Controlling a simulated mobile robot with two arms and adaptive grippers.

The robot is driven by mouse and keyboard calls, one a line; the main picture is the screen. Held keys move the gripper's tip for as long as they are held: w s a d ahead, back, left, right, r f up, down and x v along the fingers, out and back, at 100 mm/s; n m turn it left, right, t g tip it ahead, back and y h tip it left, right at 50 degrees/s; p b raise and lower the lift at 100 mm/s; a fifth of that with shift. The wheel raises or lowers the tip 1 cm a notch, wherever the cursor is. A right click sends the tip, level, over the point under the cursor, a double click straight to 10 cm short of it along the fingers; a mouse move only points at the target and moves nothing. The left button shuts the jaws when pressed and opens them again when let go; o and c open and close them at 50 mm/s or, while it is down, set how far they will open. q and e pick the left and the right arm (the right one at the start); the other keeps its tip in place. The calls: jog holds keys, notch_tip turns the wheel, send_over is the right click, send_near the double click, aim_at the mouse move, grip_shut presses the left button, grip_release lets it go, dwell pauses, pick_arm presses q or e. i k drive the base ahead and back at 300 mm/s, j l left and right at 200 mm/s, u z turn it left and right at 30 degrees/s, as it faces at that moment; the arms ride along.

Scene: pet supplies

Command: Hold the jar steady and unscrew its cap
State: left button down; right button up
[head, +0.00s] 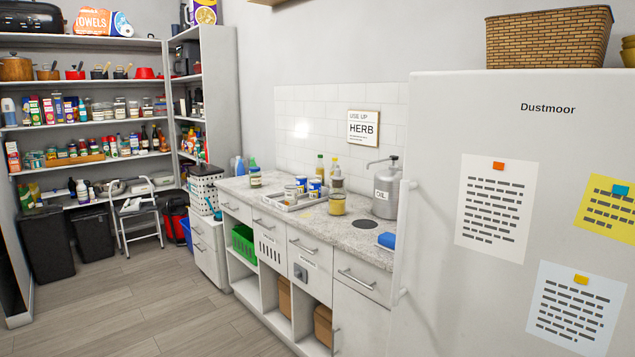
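A squat jar with yellowish contents (337,205) is near the middle, in front of some bottles. A jar with dark contents and a pale label (255,180) is at the far left end of the counter. I cannot tell from this view which one is the task's jar. Both look upright and appear capped, but they are small in the picture. Neither of my grippers is in view, and nothing is touching the jars.
A white fridge (430,200) blocks the right side. Full shelves (90,86) and a step stool (138,222) stand at left. The wooden floor (150,300) is clear.

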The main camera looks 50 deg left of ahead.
aim_at(255, 179)
jog(key=u, duration=1.95)
jog(key=i+j+z, duration=0.15)
jog(key=i+j, duration=0.35)
jog(key=i, duration=0.25)
jog(key=i+j+z, duration=0.15)
jog(key=i+j, duration=0.4)
jog(key=i, duration=0.2)
